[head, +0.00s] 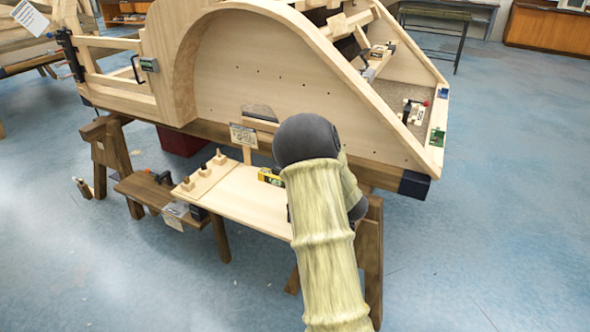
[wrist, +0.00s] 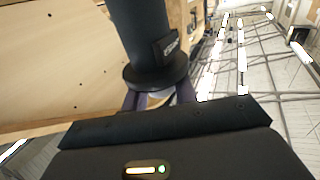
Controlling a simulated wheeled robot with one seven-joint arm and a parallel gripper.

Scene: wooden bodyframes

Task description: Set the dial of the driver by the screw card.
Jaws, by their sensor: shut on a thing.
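In the wrist view my gripper (wrist: 158,98) is shut on a dark, round-bodied thing with a wide black collar, which looks like the driver (wrist: 142,40). A small block with pale marks sits on its side. The collar is just beyond my fingers; I cannot read any dial setting. In the head view my sleeved arm hides the gripper and nearly all of what it holds. A small printed card (head: 243,135), perhaps the screw card, stands on a wooden post at the back of the pale bench board (head: 243,197). Its print is too small to read.
A peg board (head: 203,178) is at the board's left end. The large wooden bodyframe (head: 270,60) rises behind on trestles. A low dark bench (head: 145,187) stands left. The floor at right is clear.

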